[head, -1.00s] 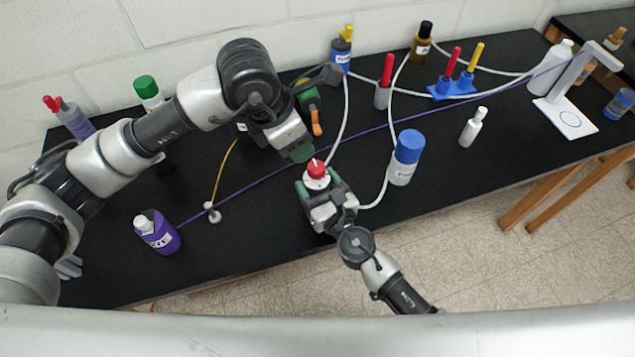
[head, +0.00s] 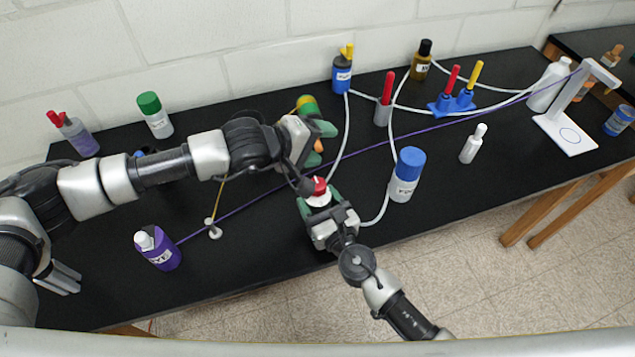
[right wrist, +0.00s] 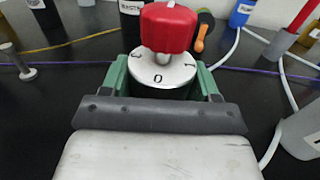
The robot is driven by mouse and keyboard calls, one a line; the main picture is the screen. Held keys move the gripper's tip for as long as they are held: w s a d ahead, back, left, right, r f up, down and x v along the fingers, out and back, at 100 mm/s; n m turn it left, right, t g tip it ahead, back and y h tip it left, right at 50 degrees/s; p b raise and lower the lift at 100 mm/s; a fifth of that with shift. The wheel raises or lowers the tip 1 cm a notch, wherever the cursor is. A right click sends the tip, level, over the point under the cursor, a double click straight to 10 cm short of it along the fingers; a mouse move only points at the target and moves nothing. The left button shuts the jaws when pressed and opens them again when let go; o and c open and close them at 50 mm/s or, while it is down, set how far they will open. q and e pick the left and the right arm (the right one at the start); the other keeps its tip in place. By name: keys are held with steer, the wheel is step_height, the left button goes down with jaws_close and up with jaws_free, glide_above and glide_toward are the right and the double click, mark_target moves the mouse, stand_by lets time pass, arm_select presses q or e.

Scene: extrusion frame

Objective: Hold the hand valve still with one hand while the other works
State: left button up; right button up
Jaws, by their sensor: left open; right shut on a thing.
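The hand valve has a red knob (head: 319,186) over a white dial with black numerals, also seen in the right wrist view (right wrist: 168,28). My right gripper (head: 318,205) is shut around the valve's body below the dial, green fingers on both sides. The valve stands upright near the table's front edge, its lower body hidden by the gripper. My left gripper (head: 320,142) is open, behind the valve and apart from the knob. It is close to a green and yellow item (head: 307,104) with an orange handle (right wrist: 201,38); I cannot tell whether they touch.
A purple cord crosses the black table (head: 440,195) behind the valve. White tubes run at its right, by a blue-capped bottle (head: 406,175). The front middle right is clear.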

arm_select(q)
steer(key=m+h, duration=0.1)
steer(key=m, duration=0.2)
steer(key=m+g+h, duration=0.4)
steer(key=m+h, duration=0.3)
steer(key=m, duration=1.3)
glide_toward(318, 189)
steer(key=w+d, duration=0.2)
steer(key=d, duration=0.5)
steer(key=w+d, duration=0.1)
steer(key=d, duration=0.1)
steer(key=shift+d+f, duration=0.2)
steer(key=shift+d, duration=0.2)
steer(key=shift+s, duration=0.1)
steer(key=c, duration=0.9)
steer(key=shift+c, duration=0.2)
steer(key=shift+m+g, duration=0.3)
steer(key=shift+g, duration=0.4)
